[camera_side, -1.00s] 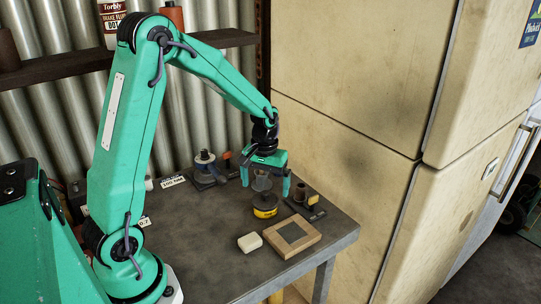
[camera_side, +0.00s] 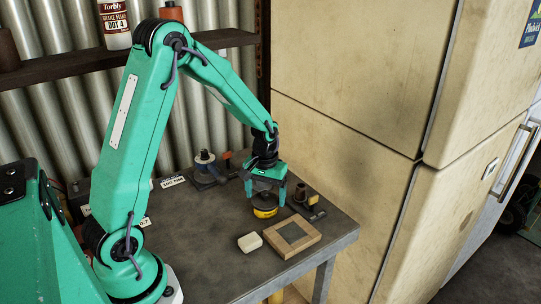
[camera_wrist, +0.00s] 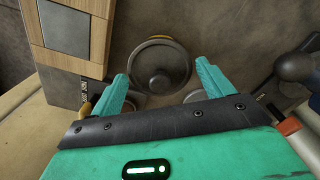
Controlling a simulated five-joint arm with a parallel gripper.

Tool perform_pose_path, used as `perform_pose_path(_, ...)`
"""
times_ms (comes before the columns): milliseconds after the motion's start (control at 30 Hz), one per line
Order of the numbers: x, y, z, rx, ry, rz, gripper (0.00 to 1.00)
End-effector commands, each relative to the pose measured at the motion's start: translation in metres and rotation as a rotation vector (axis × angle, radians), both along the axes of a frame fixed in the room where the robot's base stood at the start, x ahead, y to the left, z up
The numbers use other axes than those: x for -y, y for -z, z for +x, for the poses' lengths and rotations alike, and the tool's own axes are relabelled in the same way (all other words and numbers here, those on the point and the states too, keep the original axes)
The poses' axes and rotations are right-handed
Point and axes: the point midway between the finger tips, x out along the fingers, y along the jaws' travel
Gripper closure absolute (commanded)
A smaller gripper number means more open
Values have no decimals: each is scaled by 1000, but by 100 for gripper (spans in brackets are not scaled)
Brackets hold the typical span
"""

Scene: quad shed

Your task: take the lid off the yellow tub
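The yellow tub (camera_side: 266,212) stands upright on the grey bench in the side view, its top partly hidden by my gripper. In the wrist view a dark round lid (camera_wrist: 160,68) with a raised middle shows just beyond and between my fingers. My gripper (camera_side: 266,194) is above the tub, pointing down, with its fingers apart. In the wrist view my gripper (camera_wrist: 163,87) is open and nothing is clamped in it. I cannot tell whether a finger touches the lid.
A wooden block with a dark square inset (camera_side: 292,238) and a pale block (camera_side: 250,242) lie in front of the tub. A dark tool (camera_side: 312,212) lies to its right. A blue-grey device (camera_side: 207,172) stands behind left. A tall beige cabinet (camera_side: 345,120) borders the bench.

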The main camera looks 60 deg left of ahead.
Motion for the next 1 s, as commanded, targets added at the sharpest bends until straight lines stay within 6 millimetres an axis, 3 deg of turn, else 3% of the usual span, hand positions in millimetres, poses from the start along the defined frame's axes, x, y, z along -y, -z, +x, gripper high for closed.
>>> perform_pose_path(33,0,0,0,0,0,0,31)
perform_pose_path(133,0,0,0,0,0,0,48)
perform_pose_path(567,0,-5,0,1,0,1,49)
perform_pose_path(767,0,-22,1,3,0,1,49)
perform_pose_path(900,0,-44,1,5,0,1,49)
perform_pose_path(1000,18,-52,-5,3,5,1,49)
